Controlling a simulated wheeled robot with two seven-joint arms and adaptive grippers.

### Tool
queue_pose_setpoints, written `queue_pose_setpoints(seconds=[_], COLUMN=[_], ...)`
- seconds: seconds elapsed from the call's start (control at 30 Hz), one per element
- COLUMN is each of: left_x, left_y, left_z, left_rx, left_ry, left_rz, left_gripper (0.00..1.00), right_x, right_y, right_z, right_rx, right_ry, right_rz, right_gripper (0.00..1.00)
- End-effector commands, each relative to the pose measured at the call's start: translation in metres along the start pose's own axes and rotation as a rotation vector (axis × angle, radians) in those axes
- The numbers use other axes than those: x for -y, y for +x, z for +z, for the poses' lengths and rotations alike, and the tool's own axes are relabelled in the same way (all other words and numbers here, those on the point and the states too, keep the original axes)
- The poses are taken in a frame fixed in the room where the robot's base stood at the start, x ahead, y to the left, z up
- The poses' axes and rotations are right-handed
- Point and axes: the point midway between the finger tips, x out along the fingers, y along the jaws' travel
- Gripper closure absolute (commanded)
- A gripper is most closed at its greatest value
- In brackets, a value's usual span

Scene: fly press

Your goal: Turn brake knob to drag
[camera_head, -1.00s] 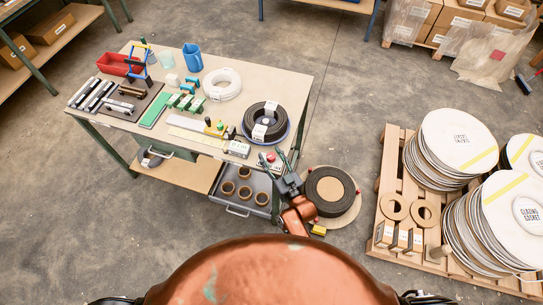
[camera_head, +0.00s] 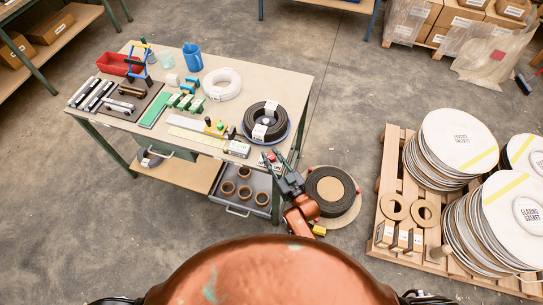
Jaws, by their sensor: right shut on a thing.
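A small red knob (camera_head: 271,156), apparently the brake knob, sits on a small pale unit at the front right corner of the workbench (camera_head: 300,90). My right gripper (camera_head: 273,158) reaches up to it from the front, its two dark fingers on either side of the knob and shut on it. The knob is small in view and partly hidden by the fingers, so its pointer or markings cannot be read. Behind it, a black coil (camera_head: 262,128) with white labels lies on a blue round base. My left gripper is not in view.
A white coil (camera_head: 222,84), blue jug (camera_head: 193,58), red bin (camera_head: 118,64) and green blocks stand on the bench. Below, a grey drawer (camera_head: 240,190) holds brown rings. A black roll (camera_head: 330,184) lies on the floor at right, near a loaded pallet (camera_head: 390,160).

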Motion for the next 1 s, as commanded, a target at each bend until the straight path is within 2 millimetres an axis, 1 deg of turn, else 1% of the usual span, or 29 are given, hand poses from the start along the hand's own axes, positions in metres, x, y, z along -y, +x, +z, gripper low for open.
queue_pose_setpoints(seconds=[0.17, 0.37, 0.57, 0.8, 1.0], left_x=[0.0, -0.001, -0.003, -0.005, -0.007], left_y=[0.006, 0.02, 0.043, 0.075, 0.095], left_z=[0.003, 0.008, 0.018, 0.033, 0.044], left_rx=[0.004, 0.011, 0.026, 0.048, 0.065], left_ry=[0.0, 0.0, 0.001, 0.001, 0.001], left_rz=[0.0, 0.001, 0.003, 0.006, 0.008], left_gripper=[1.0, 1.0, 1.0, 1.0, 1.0], right_x=[-0.002, -0.003, -0.003, -0.003, -0.002], right_y=[-0.001, 0.0, 0.0, 0.001, 0.001], right_z=[0.002, 0.004, 0.007, 0.008, 0.007], right_rx=[0.003, 0.004, 0.004, 0.005, 0.004], right_ry=[-0.011, -0.013, -0.012, -0.007, -0.003], right_rz=[-0.088, -0.224, -0.371, -0.536, -0.642], right_gripper=[0.99, 0.99, 0.99, 0.99, 0.99])
